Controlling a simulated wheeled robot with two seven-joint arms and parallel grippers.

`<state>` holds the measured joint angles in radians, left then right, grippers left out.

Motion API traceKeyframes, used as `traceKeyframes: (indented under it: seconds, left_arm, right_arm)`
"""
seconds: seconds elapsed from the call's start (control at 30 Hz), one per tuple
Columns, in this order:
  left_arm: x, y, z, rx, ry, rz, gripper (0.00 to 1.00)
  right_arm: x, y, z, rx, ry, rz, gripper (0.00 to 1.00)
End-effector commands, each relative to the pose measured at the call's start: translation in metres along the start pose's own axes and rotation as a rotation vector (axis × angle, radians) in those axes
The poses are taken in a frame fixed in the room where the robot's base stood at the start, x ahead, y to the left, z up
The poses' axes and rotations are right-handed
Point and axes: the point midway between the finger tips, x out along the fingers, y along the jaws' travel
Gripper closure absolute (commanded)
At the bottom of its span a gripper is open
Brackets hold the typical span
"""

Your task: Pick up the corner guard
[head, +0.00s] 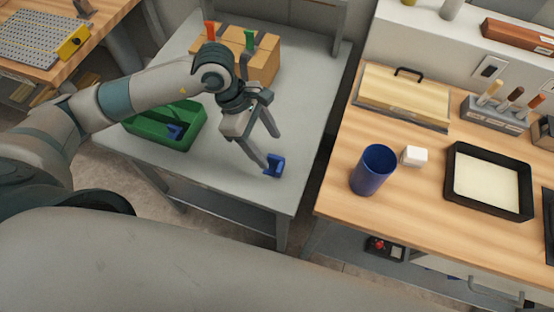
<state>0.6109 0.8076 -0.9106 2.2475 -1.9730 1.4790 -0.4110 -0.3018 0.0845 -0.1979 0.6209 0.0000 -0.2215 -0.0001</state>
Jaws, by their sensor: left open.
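A small blue corner guard (276,167) rests on the grey table near its right front part. Another blue piece (175,131) of similar colour lies in the green bin (190,143). My left gripper (271,152) is open and points down at the table. One finger ends right beside the blue corner guard at its left; the other finger is behind it in the picture. I cannot tell whether a finger touches it. My right gripper is not in view.
A cardboard box (262,66) with red and green items stands at the back of the grey table. A gap separates that table from the wooden bench (430,215), which holds a blue cup (373,170), a white block (414,156) and a black tray (449,187).

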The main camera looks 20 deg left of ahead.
Motion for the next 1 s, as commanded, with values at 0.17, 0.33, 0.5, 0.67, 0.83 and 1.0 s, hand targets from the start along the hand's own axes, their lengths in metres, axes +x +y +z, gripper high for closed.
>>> traceKeyframes:
  seconds: [0.17,0.33,0.5,0.67,0.83,1.0]
  left_arm:
    - [0.019,0.000,0.001,-0.002,0.000,-0.001,0.39]
    - [0.025,0.001,0.000,0.001,0.000,0.001,0.39]
    - [0.025,0.001,0.000,0.000,0.000,0.001,0.39]
    - [0.026,0.000,0.000,0.000,0.000,0.000,0.39]
    - [0.037,-0.001,0.000,-0.002,0.000,-0.003,0.39]
    - [0.058,-0.001,-0.001,-0.003,0.000,-0.003,0.39]
  right_arm:
    - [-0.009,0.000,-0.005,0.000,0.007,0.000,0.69]
    - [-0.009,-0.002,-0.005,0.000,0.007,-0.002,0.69]
    - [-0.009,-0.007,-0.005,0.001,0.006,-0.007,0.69]
    - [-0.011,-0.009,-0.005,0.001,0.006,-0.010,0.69]
    - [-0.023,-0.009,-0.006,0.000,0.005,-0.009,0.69]
    - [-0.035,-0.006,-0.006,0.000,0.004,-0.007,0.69]
